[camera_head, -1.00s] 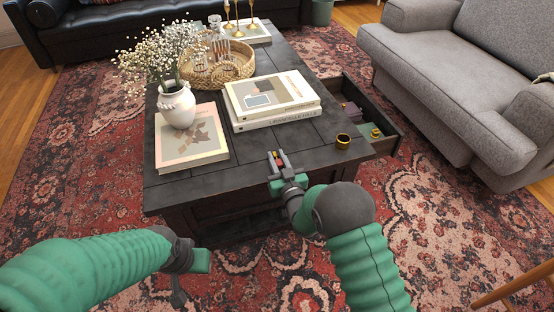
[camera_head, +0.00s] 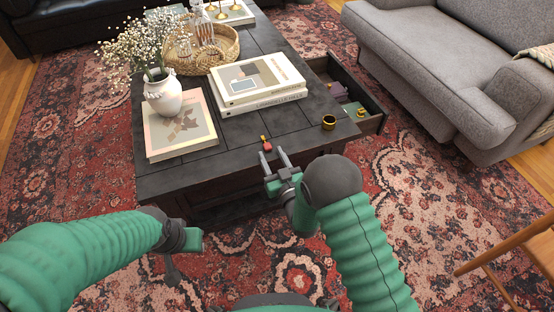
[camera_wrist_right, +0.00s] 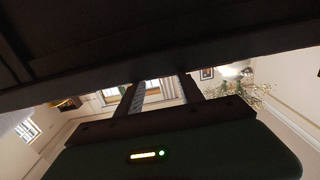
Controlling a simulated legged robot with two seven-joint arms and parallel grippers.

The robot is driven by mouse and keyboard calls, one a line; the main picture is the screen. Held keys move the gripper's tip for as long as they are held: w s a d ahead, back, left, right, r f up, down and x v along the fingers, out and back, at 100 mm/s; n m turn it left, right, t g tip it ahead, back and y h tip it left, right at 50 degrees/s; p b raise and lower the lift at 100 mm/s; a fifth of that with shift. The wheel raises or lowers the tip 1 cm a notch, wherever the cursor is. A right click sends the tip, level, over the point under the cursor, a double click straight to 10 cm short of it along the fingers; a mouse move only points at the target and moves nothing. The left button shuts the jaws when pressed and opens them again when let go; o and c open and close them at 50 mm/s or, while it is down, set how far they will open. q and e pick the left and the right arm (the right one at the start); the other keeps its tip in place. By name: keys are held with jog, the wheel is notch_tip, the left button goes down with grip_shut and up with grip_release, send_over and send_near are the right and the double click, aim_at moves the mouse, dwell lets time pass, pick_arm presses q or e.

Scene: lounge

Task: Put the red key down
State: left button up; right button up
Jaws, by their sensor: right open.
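The red key (camera_head: 267,146) is a small red piece with a gold end. It lies on the dark coffee table (camera_head: 215,165) near its front edge, in front of the stacked books. My right gripper (camera_head: 274,156) is open, its two fingers pointing at the key, which sits just beyond the fingertips and apart from them. In the right wrist view the fingers (camera_wrist_right: 162,92) are spread with nothing between them; the key does not show there. My left gripper (camera_head: 192,240) is low at the left, off the table; its fingers are not clear.
A small gold cup (camera_head: 329,122) stands near the table's right corner. A drawer (camera_head: 374,124) with items inside is open on the right side. Stacked books (camera_head: 256,82), a flat book (camera_head: 181,146) with a white vase (camera_head: 163,97), and a woven tray (camera_head: 231,50) occupy the table.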

jog(key=s+d+r+m+g+h+p, duration=0.15)
jog(key=s+d+g+h, duration=0.25)
jog(key=s+d+g, duration=0.5)
jog(key=s+d+r+m+g, duration=0.1)
jog(key=s+d, duration=0.3)
jog(key=s, duration=0.5)
jog(key=s+d+r+m+g+h, duration=0.1)
jog(key=s+d+g, duration=0.3)
jog(key=s, duration=0.6)
jog(key=shift+d+g+h, duration=0.3)
jog(key=shift+d, duration=0.1)
